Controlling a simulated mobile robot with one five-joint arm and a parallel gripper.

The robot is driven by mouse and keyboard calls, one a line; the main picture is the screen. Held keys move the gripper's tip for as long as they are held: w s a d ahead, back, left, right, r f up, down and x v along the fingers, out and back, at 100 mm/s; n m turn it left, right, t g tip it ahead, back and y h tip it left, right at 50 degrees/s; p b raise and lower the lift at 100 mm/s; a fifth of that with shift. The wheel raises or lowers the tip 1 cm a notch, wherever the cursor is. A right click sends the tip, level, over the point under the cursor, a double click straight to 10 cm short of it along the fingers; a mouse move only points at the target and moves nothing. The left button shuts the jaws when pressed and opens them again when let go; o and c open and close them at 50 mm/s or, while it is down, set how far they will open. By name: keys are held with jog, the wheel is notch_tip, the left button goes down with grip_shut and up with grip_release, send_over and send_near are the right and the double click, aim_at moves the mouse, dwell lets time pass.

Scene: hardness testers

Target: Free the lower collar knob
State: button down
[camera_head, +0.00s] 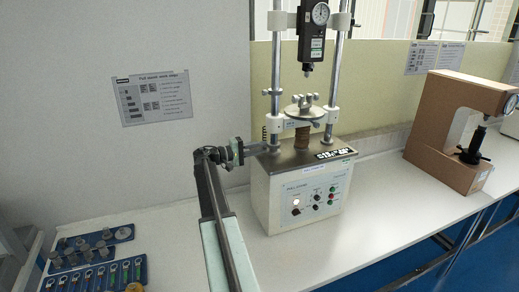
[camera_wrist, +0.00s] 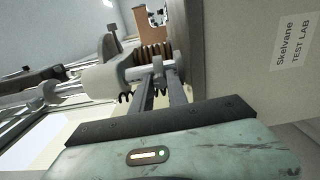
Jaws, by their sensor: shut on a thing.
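The test stand (camera_head: 300,195) is a cream box with two chrome posts; its dial gauge (camera_head: 320,13) hangs at the top. My gripper (camera_head: 264,147) reaches in from the left, low beside the left post. The collar sits around the chrome post (camera_wrist: 40,91). In the head view my gripper hides the knob.
A dark spring (camera_wrist: 125,97) and brown bellows (camera_wrist: 153,51) are close to my fingers. A brown tester (camera_head: 440,130) stands at the right. Blue trays (camera_head: 135,272) with small parts lie at the lower left. The bench front (camera_head: 330,245) is clear.

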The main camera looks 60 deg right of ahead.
jog(key=n, duration=0.4)
jog(key=shift+n, duration=0.4)
jog(key=n, duration=0.4)
jog(key=shift+n, duration=0.3)
jog(key=n, duration=0.4)
jog(key=shift+n, duration=2.5)
jog(key=c, duration=1.3)
grip_release()
jog(key=shift+d, duration=0.1)
jog(key=shift+w, duration=0.15)
